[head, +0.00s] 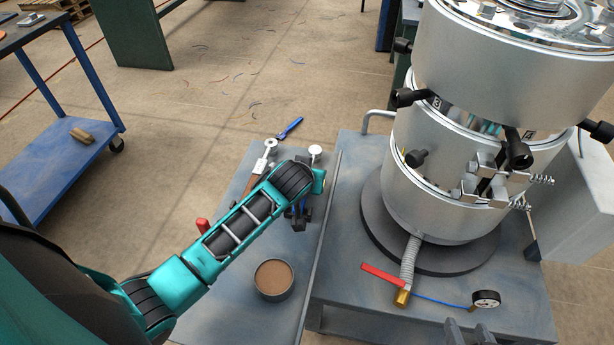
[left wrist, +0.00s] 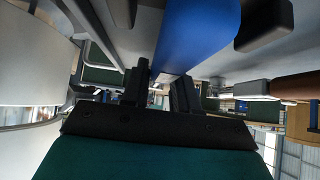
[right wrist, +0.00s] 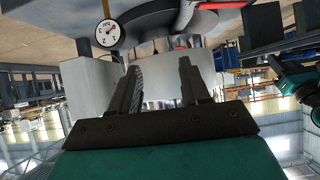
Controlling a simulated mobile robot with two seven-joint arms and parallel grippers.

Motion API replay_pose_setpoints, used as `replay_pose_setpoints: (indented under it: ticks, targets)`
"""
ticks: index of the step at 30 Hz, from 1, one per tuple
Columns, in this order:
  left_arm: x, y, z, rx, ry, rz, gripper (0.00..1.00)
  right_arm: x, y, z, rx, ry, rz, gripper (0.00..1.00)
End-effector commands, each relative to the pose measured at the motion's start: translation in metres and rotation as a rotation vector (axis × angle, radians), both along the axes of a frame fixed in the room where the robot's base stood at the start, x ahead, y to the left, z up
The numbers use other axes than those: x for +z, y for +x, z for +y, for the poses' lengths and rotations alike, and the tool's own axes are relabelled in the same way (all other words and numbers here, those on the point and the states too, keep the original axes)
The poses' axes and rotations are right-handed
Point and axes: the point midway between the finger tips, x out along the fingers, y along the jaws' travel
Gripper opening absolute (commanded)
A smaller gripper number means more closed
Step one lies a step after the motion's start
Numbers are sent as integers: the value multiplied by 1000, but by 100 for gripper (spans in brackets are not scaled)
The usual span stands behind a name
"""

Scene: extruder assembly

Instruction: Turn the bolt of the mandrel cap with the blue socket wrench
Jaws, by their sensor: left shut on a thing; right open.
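The blue socket wrench lies on the side table, its round metal head (head: 315,150) showing beyond my left arm. In the left wrist view its thick blue handle (left wrist: 195,35) runs up from between the fingers. My left gripper (left wrist: 159,82) is shut on it; in the head view my arm mostly hides the grip. The big silver extruder (head: 440,190) stands at the right, with black bolts around it and a shiny top (head: 540,12) cut by the frame. I cannot tell which bolt is the mandrel cap's. My right gripper (head: 475,336) is open and empty, low before the extruder.
The side table (head: 235,300) also holds a brown-handled tool with a metal head (head: 265,155), a blue tool (head: 289,128), a red handle (head: 202,226) and a round brown-filled tin (head: 273,278). A red lever (head: 383,275) and gauge (head: 486,299) sit before the extruder.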

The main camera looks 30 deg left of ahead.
Motion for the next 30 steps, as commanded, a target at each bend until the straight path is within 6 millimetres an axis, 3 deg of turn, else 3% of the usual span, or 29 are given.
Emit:
replay_pose_setpoints:
  ticks: [8, 11, 21, 30]
  targets:
    - [23, 1, 0, 0, -1, -6, 0, 7, 0, -1, -1, -2, -2, 46]
    - [43, 1, 0, 1, -2, -8, 0, 12, 0, -3, -3, -7, -6, 46]
    - [142, 2, 0, 0, -2, -9, 0, 22, -6, -17, -19, -37, -5, 46]
    - [193, 1, 0, 1, -1, -6, 0, 22, -11, -25, -29, -52, 1, 46]
